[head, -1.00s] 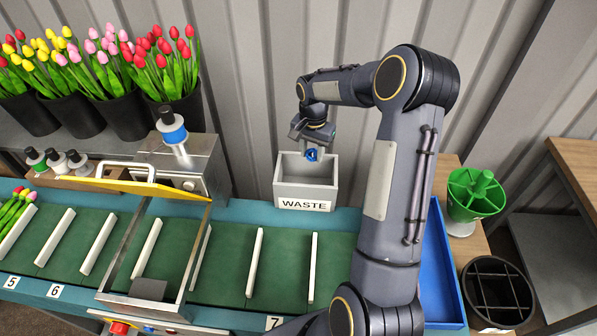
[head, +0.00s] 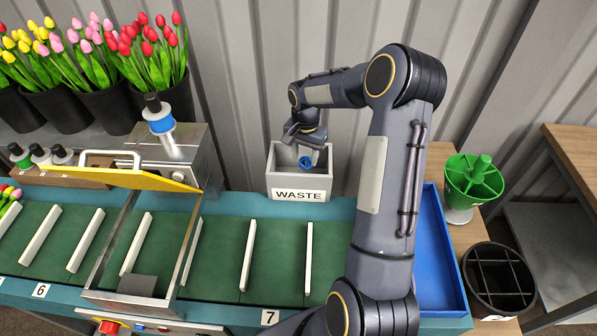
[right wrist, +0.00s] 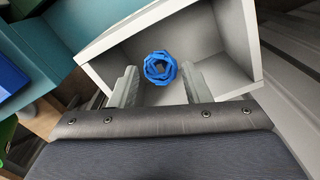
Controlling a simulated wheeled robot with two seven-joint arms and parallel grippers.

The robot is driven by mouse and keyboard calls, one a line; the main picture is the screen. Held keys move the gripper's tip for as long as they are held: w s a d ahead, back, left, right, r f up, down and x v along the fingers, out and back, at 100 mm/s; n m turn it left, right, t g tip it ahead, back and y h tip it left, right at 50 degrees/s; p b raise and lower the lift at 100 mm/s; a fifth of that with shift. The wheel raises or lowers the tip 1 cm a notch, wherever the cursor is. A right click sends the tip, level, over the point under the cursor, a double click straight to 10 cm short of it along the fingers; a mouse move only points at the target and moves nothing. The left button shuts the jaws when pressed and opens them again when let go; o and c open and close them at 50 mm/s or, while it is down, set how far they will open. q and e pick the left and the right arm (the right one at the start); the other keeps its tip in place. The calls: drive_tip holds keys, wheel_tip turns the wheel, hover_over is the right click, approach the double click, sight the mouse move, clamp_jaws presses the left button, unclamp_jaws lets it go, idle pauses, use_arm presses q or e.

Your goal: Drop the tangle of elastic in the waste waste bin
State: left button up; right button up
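The tangle of elastic (head: 305,162) is a small blue knotted ring. It is within the opening of the grey waste bin (head: 299,195), which has a WASTE label on its front. My right gripper (head: 306,153) reaches down over the bin. In the right wrist view its two fingers (right wrist: 160,80) are apart, with the blue tangle (right wrist: 160,67) showing between and beyond the tips, a gap on each side. I cannot tell whether the tangle rests on the bin floor. The bin's walls (right wrist: 100,68) surround the fingers there. My left gripper is not in view.
A green conveyor (head: 225,255) with white dividers runs along the front. A machine with a yellow-edged guard (head: 125,178) stands left of the bin. A blue tray (head: 434,255), a green bucket (head: 473,182) and a black bin (head: 497,280) are at right. Tulips stand at back left.

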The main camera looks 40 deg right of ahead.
drive_tip(key=o, duration=0.3)
drive_tip(key=shift+r, duration=0.1)
wheel_tip(320, 180, up, 8)
drive_tip(key=b, duration=0.1)
drive_tip(key=shift+s+f, duration=0.1)
drive_tip(key=shift+f, duration=0.15)
idle(0.5)
